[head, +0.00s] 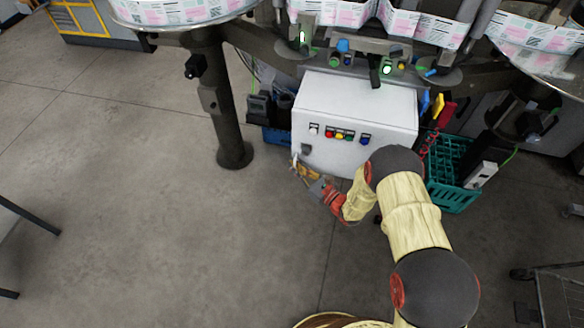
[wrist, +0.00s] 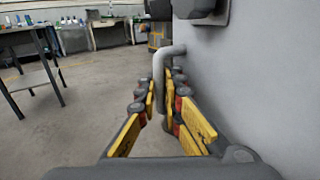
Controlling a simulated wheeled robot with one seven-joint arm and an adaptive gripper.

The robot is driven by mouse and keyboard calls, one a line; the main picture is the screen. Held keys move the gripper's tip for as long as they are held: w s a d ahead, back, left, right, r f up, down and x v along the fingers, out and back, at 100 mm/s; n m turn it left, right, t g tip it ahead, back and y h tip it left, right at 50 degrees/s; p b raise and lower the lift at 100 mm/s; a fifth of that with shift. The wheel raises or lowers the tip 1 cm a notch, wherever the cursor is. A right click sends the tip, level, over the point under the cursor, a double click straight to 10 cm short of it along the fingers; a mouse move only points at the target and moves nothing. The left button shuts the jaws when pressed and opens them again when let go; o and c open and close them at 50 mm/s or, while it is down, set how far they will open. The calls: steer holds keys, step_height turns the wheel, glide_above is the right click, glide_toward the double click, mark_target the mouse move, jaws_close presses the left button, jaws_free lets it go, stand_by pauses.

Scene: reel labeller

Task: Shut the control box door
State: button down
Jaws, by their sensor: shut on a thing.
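The white control box (head: 355,100) hangs under the machine in the head view, with a row of coloured buttons on its front door (head: 375,152). I cannot tell whether the door is flush or slightly ajar. My gripper (head: 297,166) is at the door's lower left edge. In the wrist view the pale door face (wrist: 262,75) fills the right side. A bent grey handle (wrist: 160,65) stands out beside it, and my gripper (wrist: 165,88) is shut on it, with yellow fingers on both sides. The handle's lower end is partly hidden between the fingers.
A thick dark machine leg (head: 222,110) stands left of the box. A green crate (head: 455,190) sits on the floor at right, and a blue bin (head: 276,137) is behind the box's left side. Open floor lies at left and in front. A table (wrist: 35,70) stands farther off.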

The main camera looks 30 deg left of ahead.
steer(key=shift+w+d, duration=0.15)
steer(key=shift+w, duration=0.15)
steer(key=c, duration=2.3)
jaws_free()
steer(key=shift+w, duration=0.1)
steer(key=v, duration=1.2)
steer(key=shift+f, duration=0.1)
